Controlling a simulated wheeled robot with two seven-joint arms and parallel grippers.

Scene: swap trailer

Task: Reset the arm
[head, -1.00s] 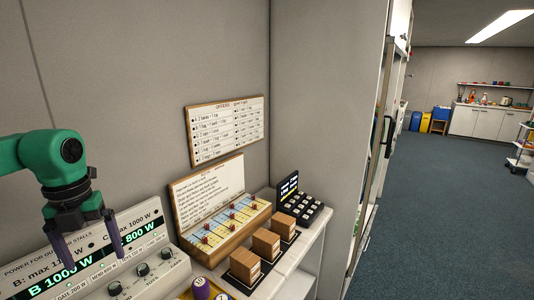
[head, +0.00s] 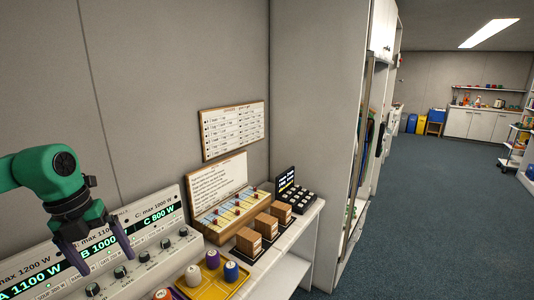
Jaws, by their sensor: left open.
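I cannot make out a ball of yarn in the head view. My left gripper (head: 104,260) is at the lower left, its two dark fingers pointing down and spread apart. No thing shows between them. It is in front of the white power panel (head: 170,258) with green readouts and black knobs, and hides part of it. My right gripper is out of view.
A yellow tray (head: 239,284) holds small white, purple and blue pieces. Behind it are wooden blocks (head: 249,241), a wooden-framed board (head: 218,182) and a black keypad (head: 296,199) on a white shelf. Open blue floor (head: 440,220) lies to the right.

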